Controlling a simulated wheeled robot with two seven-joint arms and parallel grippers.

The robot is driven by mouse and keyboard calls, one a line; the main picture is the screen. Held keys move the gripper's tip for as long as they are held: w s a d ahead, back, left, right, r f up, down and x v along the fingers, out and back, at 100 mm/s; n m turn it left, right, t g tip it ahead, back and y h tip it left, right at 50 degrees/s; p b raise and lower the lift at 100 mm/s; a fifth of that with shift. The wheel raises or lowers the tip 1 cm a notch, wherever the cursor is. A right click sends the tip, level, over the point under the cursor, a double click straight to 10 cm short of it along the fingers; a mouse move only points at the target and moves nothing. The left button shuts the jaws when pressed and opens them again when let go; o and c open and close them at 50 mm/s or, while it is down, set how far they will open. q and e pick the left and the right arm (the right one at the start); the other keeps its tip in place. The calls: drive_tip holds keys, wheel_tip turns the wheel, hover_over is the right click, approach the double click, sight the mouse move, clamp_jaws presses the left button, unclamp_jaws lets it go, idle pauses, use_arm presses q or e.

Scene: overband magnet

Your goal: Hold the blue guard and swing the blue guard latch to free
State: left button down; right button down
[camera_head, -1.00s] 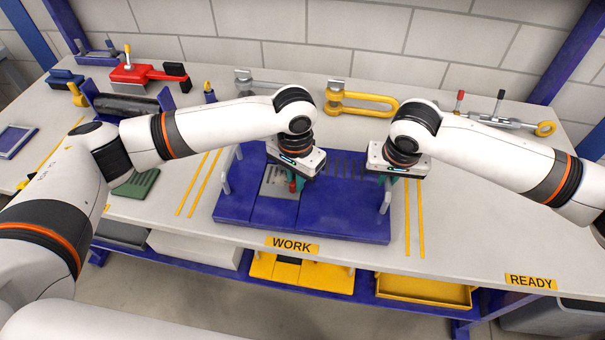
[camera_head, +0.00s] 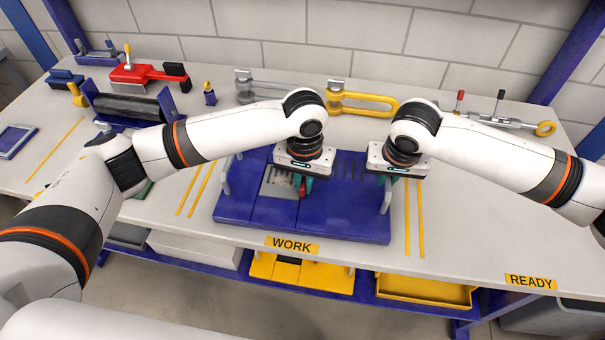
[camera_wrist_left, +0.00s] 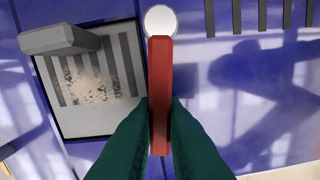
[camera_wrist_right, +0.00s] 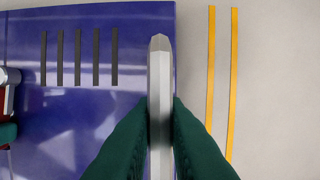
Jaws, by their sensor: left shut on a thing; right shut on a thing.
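The blue guard (camera_head: 345,215) lies flat in the work area of the bench; its slotted right part shows in the right wrist view (camera_wrist_right: 70,110). The latch is a red lever (camera_wrist_left: 160,75) with a round pale pivot (camera_wrist_left: 161,20) in the left wrist view. My left gripper (camera_head: 302,190) is shut on the red lever, its green fingers on both sides (camera_wrist_left: 160,125). My right gripper (camera_head: 388,182) is shut on the grey handle bar (camera_wrist_right: 160,80) at the guard's right edge. In the head view the wrists hide much of both grips.
A grey slotted plate with brownish specks (camera_wrist_left: 98,90) sits in an opening left of the lever, beside a grey block (camera_wrist_left: 60,38). Yellow lines (camera_head: 414,220) mark the bench right of the guard. Silver and yellow shackles (camera_head: 360,100) stand behind.

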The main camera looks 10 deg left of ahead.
sight(319, 191)
use_arm(q)
drive_tip(key=d+n, duration=0.1)
drive_tip(key=n, duration=0.2)
drive_tip(key=shift+d, duration=0.4)
drive_tip(key=shift+w, duration=0.1)
drive_tip(key=shift+n, duration=0.3)
drive_tip(key=n, duration=0.1)
drive_tip(key=d+n, duration=0.1)
drive_tip(key=n, duration=0.1)
drive_tip(key=shift+w+d, duration=0.25)
drive_tip(key=c, duration=1.4)
unclamp_jaws()
wheel_tip(319, 191, up, 12)
